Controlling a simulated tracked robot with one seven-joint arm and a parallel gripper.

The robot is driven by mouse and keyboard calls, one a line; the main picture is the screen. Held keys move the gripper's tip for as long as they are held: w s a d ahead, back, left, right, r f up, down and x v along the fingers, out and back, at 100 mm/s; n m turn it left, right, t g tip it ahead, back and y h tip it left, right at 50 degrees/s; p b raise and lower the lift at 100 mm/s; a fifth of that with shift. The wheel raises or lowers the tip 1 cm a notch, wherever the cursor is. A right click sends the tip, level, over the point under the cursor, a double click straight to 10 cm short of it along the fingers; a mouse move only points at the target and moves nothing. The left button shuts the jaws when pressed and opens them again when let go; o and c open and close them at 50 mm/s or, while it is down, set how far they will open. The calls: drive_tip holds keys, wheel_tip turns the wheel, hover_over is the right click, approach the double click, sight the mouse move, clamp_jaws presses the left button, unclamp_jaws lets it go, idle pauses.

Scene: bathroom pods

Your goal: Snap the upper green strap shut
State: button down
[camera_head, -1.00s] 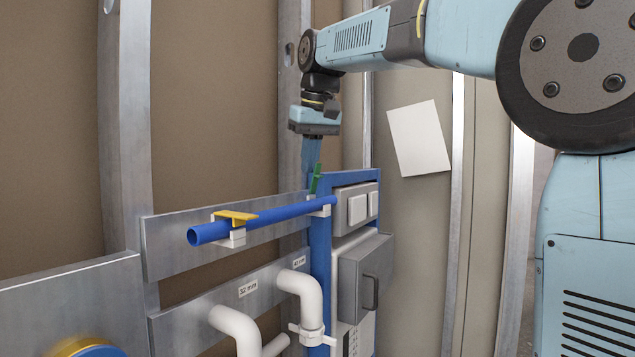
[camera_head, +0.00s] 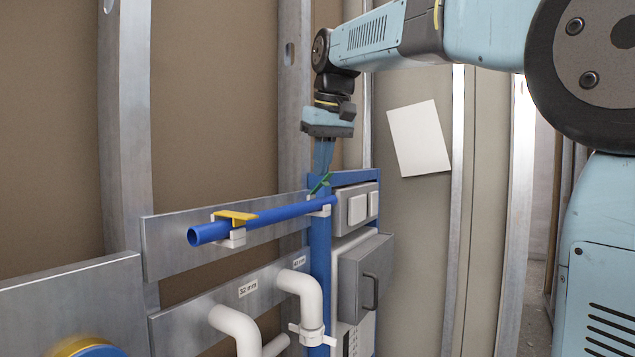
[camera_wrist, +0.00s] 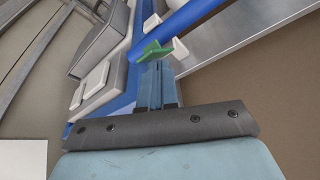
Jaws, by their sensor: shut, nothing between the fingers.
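The green strap (camera_head: 321,183) stands over the right end of the blue pipe (camera_head: 272,216), above a white clip (camera_head: 322,208). It is tilted, not lying flat on the pipe. My gripper (camera_head: 321,173) is shut and points down, with its fingertips at the green strap. In the wrist view the shut fingers (camera_wrist: 155,66) reach the green strap (camera_wrist: 153,50), and they look to be touching it. The fingers hide part of the strap there. The blue pipe (camera_wrist: 190,17) runs just beyond it.
A yellow strap (camera_head: 235,216) lies across the pipe's left part. White bent pipes (camera_head: 308,297) are below. A paper sheet hangs on the wall.

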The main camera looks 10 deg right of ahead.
sight(328, 174)
drive_tip(key=shift+s+d+f, duration=0.25)
drive_tip(key=shift+d+f, duration=0.05)
drive_tip(key=shift+f, duration=0.35)
drive_tip(key=shift+s+d+f, duration=0.2)
drive_tip(key=shift+d+f, duration=0.1)
drive_tip(key=shift+f, duration=0.35)
drive_tip(key=shift+r, duration=0.1)
drive_tip(key=s+d+r, duration=0.2)
drive_tip(key=d+r, duration=0.1)
drive_tip(key=r, duration=0.2)
drive_tip(key=shift+s+r, duration=0.2)
drive_tip(key=shift+r, duration=0.2)
drive_tip(key=shift+d, duration=0.1)
drive_tip(key=s+d+f+m, duration=0.1)
drive_tip(key=s+d+f, duration=0.2)
drive_tip(key=s+f, duration=0.3)
drive_tip(key=s+d+f+m+t, duration=0.1)
drive_tip(key=s+d+f, duration=0.3)
drive_tip(key=f, duration=0.9)
drive_tip(key=s+d+f+m+t+h, duration=0.1)
drive_tip(key=s+d+f+m, duration=0.1)
drive_tip(key=s+f, duration=0.7)
drive_tip(key=shift+d+f, duration=0.4)
drive_tip(key=shift+d, duration=0.35)
